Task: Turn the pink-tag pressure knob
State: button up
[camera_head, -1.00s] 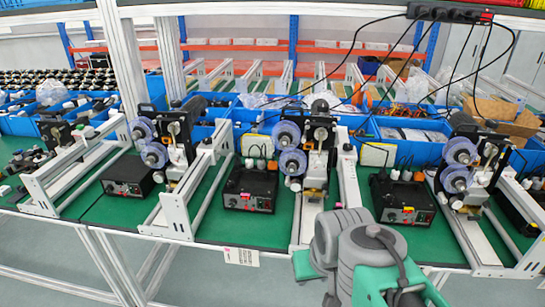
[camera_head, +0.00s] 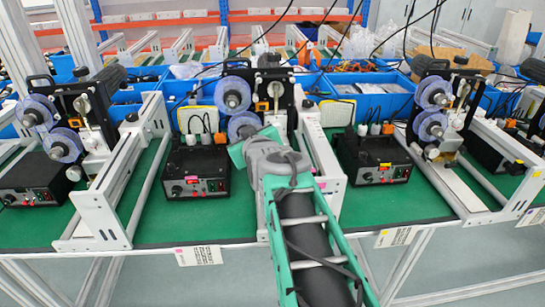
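The black control box (camera_head: 197,160) with the pink tag (camera_head: 192,180) sits on the green bench top, left of centre in the head view. A small round knob (camera_head: 177,190) shows at the left of its front panel, and a red switch is at the panel's right. My grey and teal arm rises from the bottom, and its upper links are just right of this box. The fingers of my gripper are not visible, so its opening cannot be seen. No contact with the knob is visible.
A similar box with a yellow tag (camera_head: 385,165) stands to the right, and another control box (camera_head: 35,180) at far left. White frame rails (camera_head: 113,195) and coding machines with blue reels (camera_head: 234,93) stand around them. Green bench (camera_head: 160,225) is clear before the pink-tag box.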

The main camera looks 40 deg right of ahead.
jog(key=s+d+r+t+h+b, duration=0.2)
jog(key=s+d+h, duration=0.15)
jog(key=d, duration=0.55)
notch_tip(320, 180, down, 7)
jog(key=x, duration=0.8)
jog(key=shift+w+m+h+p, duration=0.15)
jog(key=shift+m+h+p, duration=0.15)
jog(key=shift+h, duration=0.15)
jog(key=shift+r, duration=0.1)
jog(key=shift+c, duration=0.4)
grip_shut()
